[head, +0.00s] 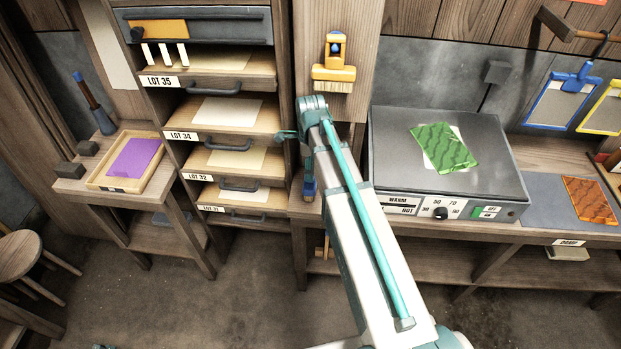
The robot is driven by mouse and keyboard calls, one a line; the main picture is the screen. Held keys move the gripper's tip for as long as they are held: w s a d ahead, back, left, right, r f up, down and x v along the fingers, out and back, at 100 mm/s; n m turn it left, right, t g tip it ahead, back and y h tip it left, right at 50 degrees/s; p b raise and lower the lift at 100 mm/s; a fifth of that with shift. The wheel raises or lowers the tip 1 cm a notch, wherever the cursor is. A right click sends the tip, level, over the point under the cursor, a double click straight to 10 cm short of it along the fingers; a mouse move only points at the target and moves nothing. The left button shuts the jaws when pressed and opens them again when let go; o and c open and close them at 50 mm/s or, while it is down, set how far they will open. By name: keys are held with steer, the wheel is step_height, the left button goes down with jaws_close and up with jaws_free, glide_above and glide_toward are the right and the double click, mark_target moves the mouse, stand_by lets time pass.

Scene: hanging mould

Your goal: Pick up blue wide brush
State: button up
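A small blue thing with a paler lower end (309,187) hangs against the wooden post, left of my arm. It looks like a blue brush, but it is partly hidden, so I cannot tell its full width. A wide yellow brush (333,72) with pale bristles hangs higher on the post, with a blue piece at its handle. My arm reaches up in front of the post. A small teal part of it (287,135) juts out to the left, above the blue thing. My gripper's fingers are not clearly visible, and I see nothing held.
A hot plate (440,185) with a green sheet stands right of my arm. A drawer cabinet (222,145) stands to the left. A side table holds a wooden tray (98,177) with a purple sheet. Blue and yellow frames (562,98) hang at right. The floor in front is mostly clear.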

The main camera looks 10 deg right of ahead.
steer(key=shift+f, duration=0.3)
jaws_close()
stand_by(0.3)
steer(key=shift+r, duration=0.15)
steer(key=shift+r+b, duration=0.7)
steer(key=shift+r, duration=0.1)
steer(key=s+r+b, duration=0.4)
steer(key=s+r, duration=0.7)
steer(key=s, duration=0.3)
